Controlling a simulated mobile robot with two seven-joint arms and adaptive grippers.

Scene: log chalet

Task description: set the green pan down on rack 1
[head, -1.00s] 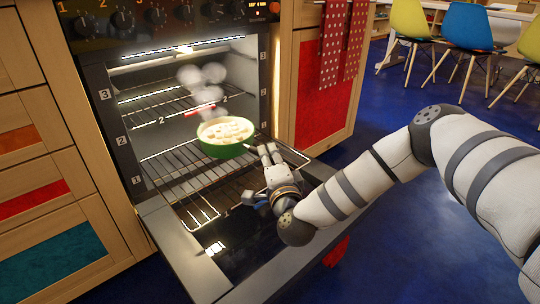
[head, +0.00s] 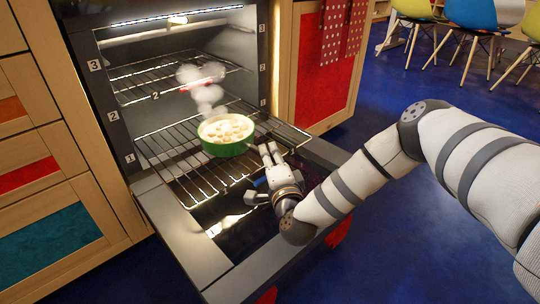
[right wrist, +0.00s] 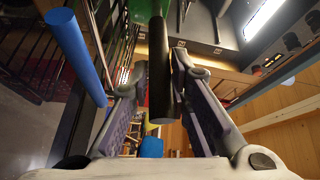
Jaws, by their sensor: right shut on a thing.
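The green pan (head: 229,147) holds pale chunks and steams. In the head view it is level over the lower, pulled-out rack 1 (head: 182,167), in front of the oven opening; I cannot tell whether its base touches the wires. My right gripper (head: 268,155) is at the pan's near right side, shut on its handle. In the right wrist view the black handle (right wrist: 160,75) lies between the fingers of my right gripper (right wrist: 158,90), with a bit of green pan (right wrist: 150,8) at the top. My left gripper is not in view.
The open oven door (head: 185,230) lies below rack 1. Upper rack 2 (head: 180,88) is inside, behind the pan. The oven's side walls carry level numbers. Wooden drawers (head: 40,170) stand left, a cabinet with a red panel (head: 327,85) right. A blue bar (right wrist: 75,55) shows beside the gripper.

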